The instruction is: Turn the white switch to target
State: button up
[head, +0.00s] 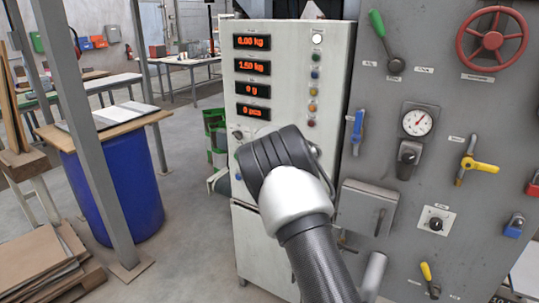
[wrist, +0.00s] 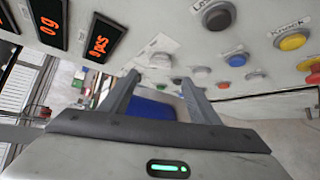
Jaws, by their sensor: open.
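A pale round control, which looks like the white switch (wrist: 160,60), sits on the white panel below a small label in the wrist view. In the head view a small knob (head: 238,134) shows below the lowest red display, partly beside my arm. I cannot tell its setting. My gripper (wrist: 160,79) is open, with its two fingers apart and nothing seen between them. The pale control appears just beyond the fingertips, between their lines, with no contact visible. In the head view my wrist hides the fingers and the panel behind them.
Several coloured buttons (wrist: 237,60) are close by on the panel. The grey cabinet (head: 385,150) at right carries a red handwheel (head: 492,35), a gauge (head: 417,123), a yellow valve handle (head: 481,165) and projecting levers. A blue barrel (head: 120,195) stands at left, with open floor between.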

jog(key=b+v, duration=0.1)
jog(key=v, duration=0.8)
jog(key=shift+s+r+b, duration=0.15)
jog(key=shift+s+b, duration=0.15)
jog(key=shift+b, duration=0.1)
jog(key=shift+d, duration=0.1)
jog(key=s+d+r+m+g+h+p, duration=0.1)
jog(key=s+d+r+m, duration=0.3)
jog(key=s+m, duration=0.15)
jog(key=s+d+r+m+g+h+p, duration=0.1)
jog(key=s+d+r+m+p, duration=0.2)
jog(key=s, duration=0.4)
jog(key=s+d+r+m+g+h, duration=0.1)
jog(key=s+d+r+m+g, duration=0.1)
jog(key=s+d+r+m, duration=0.4)
jog(key=s+a+m+g+p, duration=0.1)
jog(key=s+a+m, duration=0.1)
jog(key=s, duration=0.9)
jog(key=s+a+f+m+g+y+p, duration=0.1)
jog(key=s+a+m, duration=0.2)
jog(key=s, duration=0.7)
jog(key=s+a+f+m+g+p, duration=0.1)
jog(key=s+m, duration=0.3)
jog(key=s, duration=0.7)
jog(key=shift+s+a+g+y+p, duration=0.3)
jog(key=shift+a+g+y+p, duration=0.1)
jog(key=shift+a+g, duration=0.25)
